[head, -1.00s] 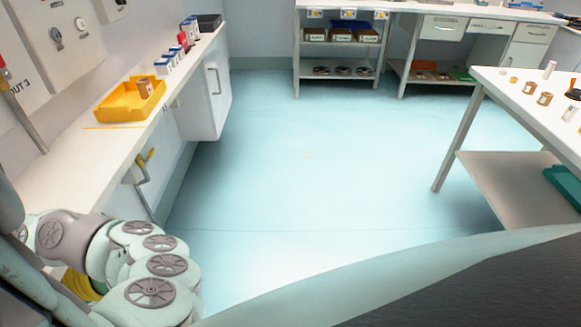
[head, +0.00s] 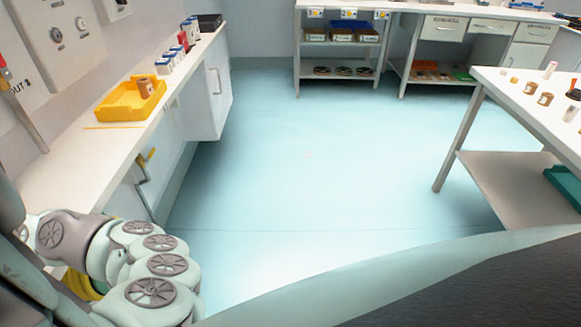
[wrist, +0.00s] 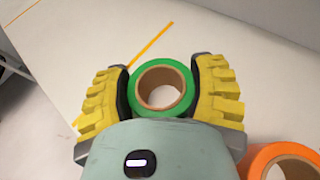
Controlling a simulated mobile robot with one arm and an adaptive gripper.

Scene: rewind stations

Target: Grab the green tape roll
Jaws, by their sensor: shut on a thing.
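The green tape roll (wrist: 183,104) with its brown cardboard core shows in the wrist view between the two yellow-padded fingers of my gripper (wrist: 161,92). Both fingers press against its sides, and it lies over the white counter. I cannot tell whether it touches the counter. In the head view my arm covers most of the gripper; a bit of yellow and green shows at the lower left.
An orange tape roll (wrist: 286,160) is close by at the lower right in the wrist view. A yellow tray (head: 118,107) holding a brown roll (head: 145,86) stands further along the left counter (head: 62,172). The floor (head: 310,160) ahead is clear.

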